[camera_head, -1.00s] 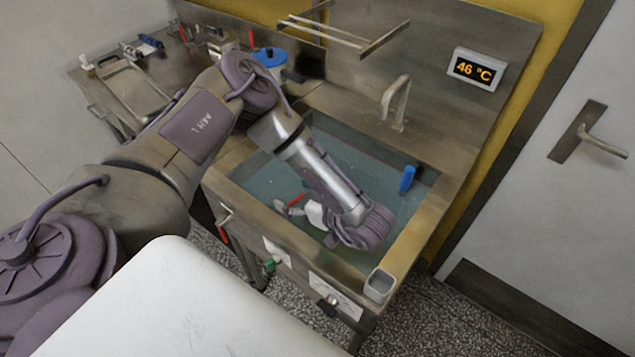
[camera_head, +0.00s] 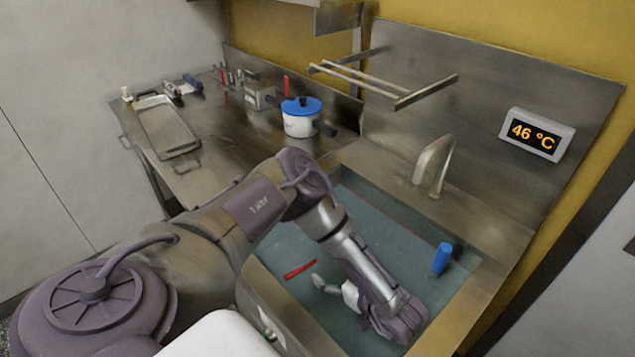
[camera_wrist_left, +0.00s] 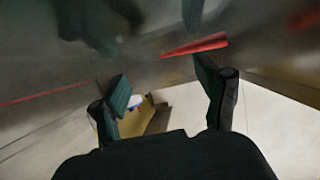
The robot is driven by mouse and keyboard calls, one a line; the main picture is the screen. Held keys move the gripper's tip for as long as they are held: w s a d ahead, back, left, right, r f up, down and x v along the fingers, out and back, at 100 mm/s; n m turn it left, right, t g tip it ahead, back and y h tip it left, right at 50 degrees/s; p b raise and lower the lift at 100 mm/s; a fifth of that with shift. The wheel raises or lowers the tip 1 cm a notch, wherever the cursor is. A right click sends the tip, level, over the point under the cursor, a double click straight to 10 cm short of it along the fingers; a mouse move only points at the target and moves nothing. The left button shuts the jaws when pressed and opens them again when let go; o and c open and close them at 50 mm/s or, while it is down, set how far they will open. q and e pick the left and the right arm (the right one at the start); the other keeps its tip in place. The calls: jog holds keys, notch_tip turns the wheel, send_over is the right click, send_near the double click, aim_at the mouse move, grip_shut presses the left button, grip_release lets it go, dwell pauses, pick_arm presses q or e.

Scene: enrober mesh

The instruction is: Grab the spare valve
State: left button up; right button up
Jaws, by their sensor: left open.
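A red lever-like piece (camera_head: 300,270) shows at the near left part of the sink basin. It may be the handle of the spare valve; no valve body can be made out. It also shows as a red tapered bar (camera_wrist_left: 195,45) beyond the fingers in the left wrist view. My left gripper (camera_head: 333,287) hangs over the basin just right of the red piece, apart from it. In the left wrist view my left gripper (camera_wrist_left: 163,76) has its fingers wide apart with nothing between them. My right gripper is not in view.
The sink (camera_head: 465,295) has steel walls around bluish water. A blue cylinder (camera_head: 441,258) stands at its right side, and a faucet (camera_head: 433,165) rises behind. A white pot with a blue lid (camera_head: 301,118) and a metal tray (camera_head: 167,127) are on the counter to the left.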

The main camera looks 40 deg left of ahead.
aim_at(318, 268)
pick_arm(q)
jog(key=f, duration=0.1)
jog(key=a+f+b, duration=0.1)
jog(key=f, duration=0.1)
jog(key=shift+f, duration=0.3)
jog(key=shift+w+a+f, duration=0.15)
jog(key=shift+a+f, duration=0.05)
jog(key=shift+a, duration=0.35)
jog(key=b+x, duration=0.2)
jog(key=x, duration=0.3)
jog(key=shift+a, duration=0.15)
jog(key=shift+r, duration=0.1)
grip_shut()
